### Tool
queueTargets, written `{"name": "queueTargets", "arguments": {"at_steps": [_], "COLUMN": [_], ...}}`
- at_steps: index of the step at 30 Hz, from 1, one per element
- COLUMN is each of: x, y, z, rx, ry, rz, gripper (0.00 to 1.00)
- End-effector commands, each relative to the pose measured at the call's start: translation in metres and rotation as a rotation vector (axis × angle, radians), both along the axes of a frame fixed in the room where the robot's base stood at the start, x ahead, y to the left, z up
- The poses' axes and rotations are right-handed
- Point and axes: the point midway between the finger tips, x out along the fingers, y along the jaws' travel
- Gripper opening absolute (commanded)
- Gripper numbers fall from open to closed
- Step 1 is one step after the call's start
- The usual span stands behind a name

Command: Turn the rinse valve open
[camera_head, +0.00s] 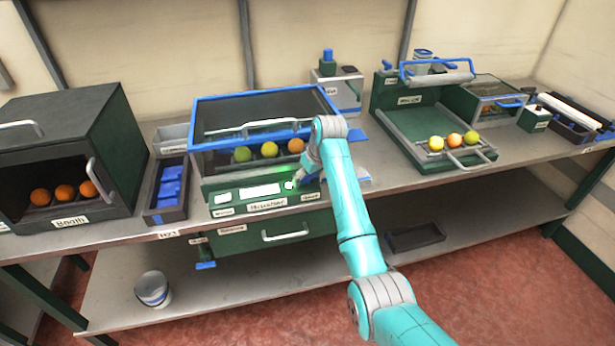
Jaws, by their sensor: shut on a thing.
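My gripper (304,181) reaches down to the right end of the green front panel of the machine (240,201) in the middle of the bench. It is shut on a small control there, which I take to be the rinse valve. The fingers and arm hide most of it, so how far it is turned cannot be seen. A small label (310,197) sits just below the fingers, too small to read surely. A pale round knob (289,185) lies just left of the fingers. A green glow (287,169) shows above the panel.
Green and orange fruit (269,149) lie behind the machine's blue-framed lid (265,94). A dark booth (70,150) with oranges stands left, beside a bin of blue pieces (167,190). A green press-like station (390,100) stands right. A bucket (153,289) sits on the lower shelf.

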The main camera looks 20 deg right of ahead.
Motion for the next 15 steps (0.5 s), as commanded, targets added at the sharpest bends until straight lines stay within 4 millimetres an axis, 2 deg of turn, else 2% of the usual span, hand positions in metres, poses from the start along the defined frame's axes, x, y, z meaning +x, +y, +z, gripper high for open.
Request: {"name": "queueTargets", "arguments": {"at_steps": [1, 2, 3, 5, 15], "x": [-0.0004, -0.0004, -0.0004, -0.0004, -0.0003], "y": [0.0003, 0.0003, 0.0003, 0.0003, 0.0000], "z": [-0.0011, -0.0011, -0.0011, -0.0010, 0.0002], "rx": [0.000, 0.000, 0.001, 0.000, 0.000], "ry": [0.002, 0.002, 0.001, 0.001, 0.000], "rz": [0.000, -0.001, -0.001, -0.001, -0.001], "gripper": [0.40, 0.77, 0.87, 1.00, 1.00]}}
